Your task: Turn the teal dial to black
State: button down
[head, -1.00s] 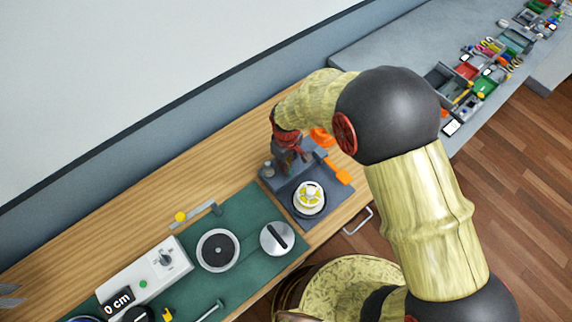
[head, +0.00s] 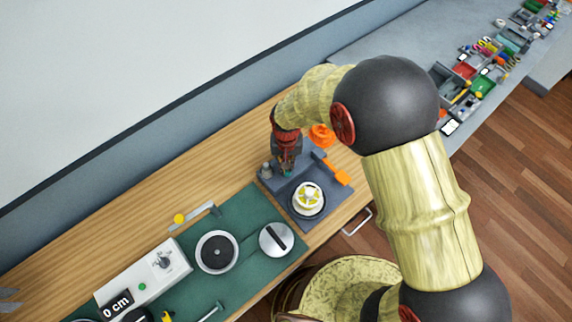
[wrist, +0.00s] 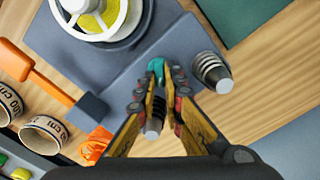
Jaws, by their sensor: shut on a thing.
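The teal dial (wrist: 156,68) is small and sits on the blue-grey panel (wrist: 85,62); only part of it shows between my fingertips in the wrist view. My gripper (wrist: 157,88) points down at the panel and is shut on the dial. In the head view my gripper (head: 287,168) covers most of the dial, with a little teal showing at its tips. The black mark for the dial cannot be made out in either view.
Ribbed dark posts with grey tops stand close to my fingers, one at the right (wrist: 212,70). A yellow-and-white wheel (head: 308,197) is on the same panel. An orange-handled lever (head: 341,177) lies at its right. A green mat (head: 240,205) with a silver knob (head: 276,239) is at left.

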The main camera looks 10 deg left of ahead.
jog(key=shift+m, duration=0.6)
jog(key=c, duration=1.9)
grip_release()
jog(key=shift+r, duration=0.1)
notch_tip(320, 180, up, 12)
jog(key=shift+f, duration=0.1)
